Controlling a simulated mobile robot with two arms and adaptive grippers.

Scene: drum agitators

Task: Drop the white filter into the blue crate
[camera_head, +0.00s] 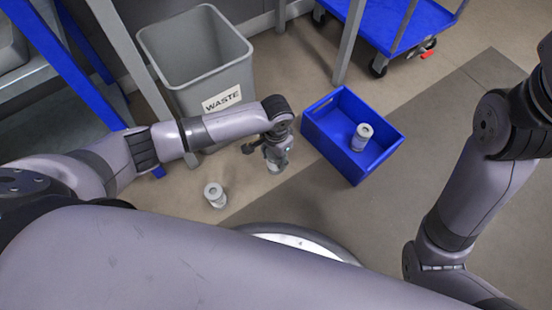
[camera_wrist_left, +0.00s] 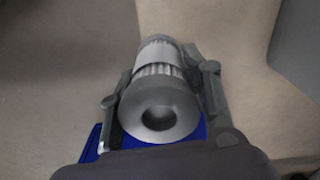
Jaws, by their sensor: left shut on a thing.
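My left gripper (camera_head: 274,152) is shut on a white-and-grey filter (camera_wrist_left: 160,70), which sits between its two fingers in the left wrist view. The filter's grey end with a round dark hollow faces the wrist camera. In the head view the gripper hangs just left of the blue crate (camera_head: 334,148), outside its wall, and mostly hides the held filter. Part of the blue crate also shows in the left wrist view (camera_wrist_left: 92,143), behind the gripper. Another filter (camera_head: 362,137) stands inside the crate. My right gripper is out of view.
Another similar filter (camera_head: 214,195) stands on the floor to the left of the gripper. A grey bin labelled WASTE (camera_head: 196,60) stands behind my left arm. A blue cart (camera_head: 400,25) is at the back right. Floor to the right of the crate is clear.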

